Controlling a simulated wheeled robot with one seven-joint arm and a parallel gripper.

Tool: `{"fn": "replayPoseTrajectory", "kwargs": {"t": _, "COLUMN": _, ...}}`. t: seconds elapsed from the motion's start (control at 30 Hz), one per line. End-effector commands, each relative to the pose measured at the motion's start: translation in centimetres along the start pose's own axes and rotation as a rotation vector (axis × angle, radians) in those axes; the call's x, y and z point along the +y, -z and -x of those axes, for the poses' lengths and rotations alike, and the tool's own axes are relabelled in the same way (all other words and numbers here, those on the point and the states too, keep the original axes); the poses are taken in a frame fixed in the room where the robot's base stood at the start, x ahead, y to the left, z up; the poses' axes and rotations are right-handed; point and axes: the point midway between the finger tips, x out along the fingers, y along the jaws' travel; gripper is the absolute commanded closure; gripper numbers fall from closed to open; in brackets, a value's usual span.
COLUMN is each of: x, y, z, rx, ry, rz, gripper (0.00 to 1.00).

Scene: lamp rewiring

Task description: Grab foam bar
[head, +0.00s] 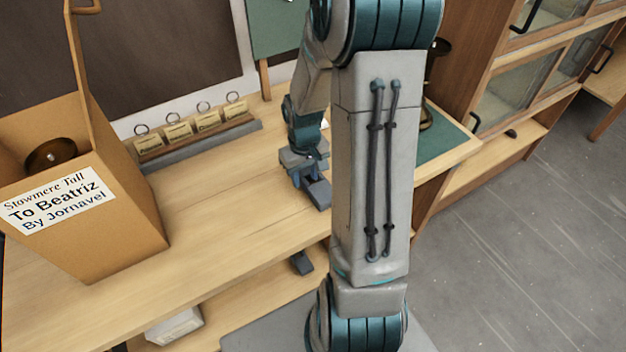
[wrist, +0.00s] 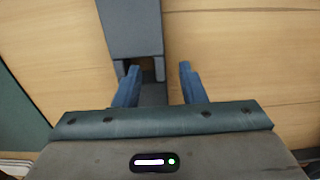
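A dark grey bar (wrist: 131,30), which looks like the foam bar, runs down from the top edge in the wrist view. Its lower end shows a dark notch with wood beyond, close to the left finger. My gripper (wrist: 158,84) is open, its two blue fingers apart with nothing clamped between them. In the head view my gripper (head: 314,190) is low over the wooden table, partly hidden by my arm. I cannot tell there whether the fingers touch the bar.
A long grey strip (head: 205,148) lies in front of a rack of ringed tags (head: 178,130). A labelled cardboard box (head: 112,225) stands at the left of the table (head: 225,215). A green mat (head: 440,138) lies right, near a glass-fronted cabinet (head: 515,95). The table's middle is clear.

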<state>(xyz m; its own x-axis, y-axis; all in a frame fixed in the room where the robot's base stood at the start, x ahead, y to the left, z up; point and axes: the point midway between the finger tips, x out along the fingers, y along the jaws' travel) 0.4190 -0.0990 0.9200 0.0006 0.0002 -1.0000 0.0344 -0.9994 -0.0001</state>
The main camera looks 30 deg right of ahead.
Motion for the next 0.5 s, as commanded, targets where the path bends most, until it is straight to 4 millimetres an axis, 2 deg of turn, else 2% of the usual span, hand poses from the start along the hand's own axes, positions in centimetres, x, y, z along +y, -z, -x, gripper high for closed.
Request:
{"fn": "replayPoseTrajectory", "kwargs": {"t": 0.1, "x": -0.1, "y": -0.1, "z": -1.6, "rx": -0.004, "ry": 0.002, "rz": 0.001, "gripper": 0.63}}
{"fn": "replayPoseTrajectory", "kwargs": {"t": 0.2, "x": -0.1, "y": -0.1, "z": -2.4, "rx": -0.003, "ry": 0.001, "rz": 0.001, "gripper": 0.63}}
{"fn": "replayPoseTrajectory", "kwargs": {"t": 0.5, "x": 0.0, "y": -0.1, "z": -2.7, "rx": 0.0, "ry": 0.0, "rz": 0.0, "gripper": 0.63}}
